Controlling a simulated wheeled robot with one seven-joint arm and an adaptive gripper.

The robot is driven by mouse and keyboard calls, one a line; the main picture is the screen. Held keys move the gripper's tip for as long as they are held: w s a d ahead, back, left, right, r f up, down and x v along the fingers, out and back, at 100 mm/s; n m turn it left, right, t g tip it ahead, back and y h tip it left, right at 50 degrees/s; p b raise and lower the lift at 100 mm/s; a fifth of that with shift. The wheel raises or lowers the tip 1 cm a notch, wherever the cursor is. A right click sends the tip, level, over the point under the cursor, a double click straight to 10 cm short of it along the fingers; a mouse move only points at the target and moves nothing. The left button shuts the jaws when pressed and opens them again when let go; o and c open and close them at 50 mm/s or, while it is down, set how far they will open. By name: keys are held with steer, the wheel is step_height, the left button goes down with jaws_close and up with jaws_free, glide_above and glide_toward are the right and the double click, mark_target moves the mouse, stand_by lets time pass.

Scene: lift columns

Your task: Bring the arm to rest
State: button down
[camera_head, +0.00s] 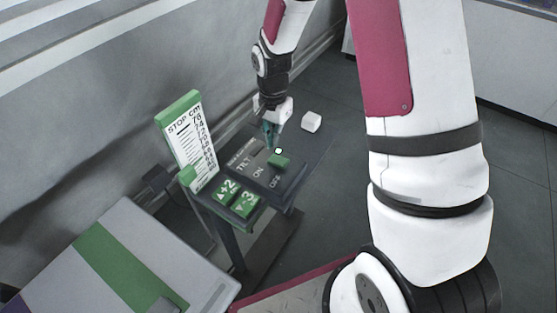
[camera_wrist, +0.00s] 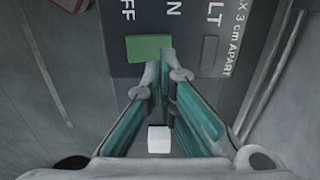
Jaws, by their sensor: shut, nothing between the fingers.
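My gripper (camera_head: 270,143) hangs over the dark control panel (camera_head: 262,182), pointing down, beside the green rocker switch (camera_head: 279,160) marked ON and OFF. In the wrist view its teal fingers (camera_wrist: 165,68) come together at the tips with nothing held. The green switch (camera_wrist: 149,47) lies just beyond the tips there; I cannot tell whether they touch it. A small white block (camera_wrist: 159,139) shows between the finger bases in the wrist view. My upper arm fills the right of the head view.
A STOP CM scale board (camera_head: 188,140) with a green frame stands left of the panel. Green +2 (camera_head: 226,190) and 3 (camera_head: 246,204) buttons sit at the panel's front. A white cube (camera_head: 311,121) is behind the panel. A grey and green top (camera_head: 130,262) is lower left.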

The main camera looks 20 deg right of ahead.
steer(key=shift+r, duration=0.5)
steer(key=s+r+n+t, duration=0.15)
steer(key=s+r, duration=0.25)
steer(key=r, duration=0.5)
steer(key=s+r+n+t, duration=0.1)
steer(key=s+r+n, duration=0.25)
steer(key=r, duration=0.55)
steer(key=s+r+n+t, duration=0.1)
steer(key=s+r+n, duration=0.2)
steer(key=s, duration=0.6)
steer(key=s+r+n+t, duration=0.1)
steer(key=s+r+n, duration=0.1)
steer(key=s+r, duration=0.4)
steer(key=s, duration=0.3)
steer(key=shift+d+n, duration=0.15)
steer(key=shift+n, duration=0.25)
